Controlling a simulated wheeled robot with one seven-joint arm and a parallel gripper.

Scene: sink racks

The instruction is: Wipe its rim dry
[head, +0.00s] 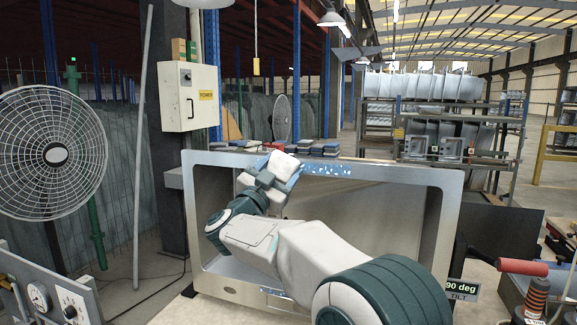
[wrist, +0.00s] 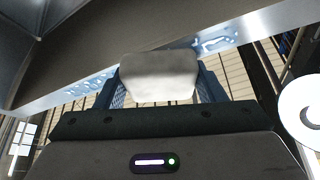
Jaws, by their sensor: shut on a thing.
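A steel sink (head: 455,215) stands tipped on its side, its basin opening facing me. Wet blue-white droplets (head: 326,170) lie on the top rim, right of my gripper. In the wrist view droplets show on the rim on both sides of the pad, left (wrist: 88,88) and right (wrist: 215,42). My gripper (head: 278,174) is at the top rim, left of its middle. It is shut on a pale whitish pad (wrist: 158,76), held between two blue fingers. The pad overlaps the rim in the wrist view; whether it touches is unclear. My arm hides part of the basin and lower rim.
A sign reading "90 deg TILT" (head: 462,290) stands at the lower right. A red-handled tool (head: 522,267) lies beyond it. A fan (head: 55,155) and gauge panel (head: 62,300) are at left. Stacked dark blocks (head: 317,150) sit behind the top rim.

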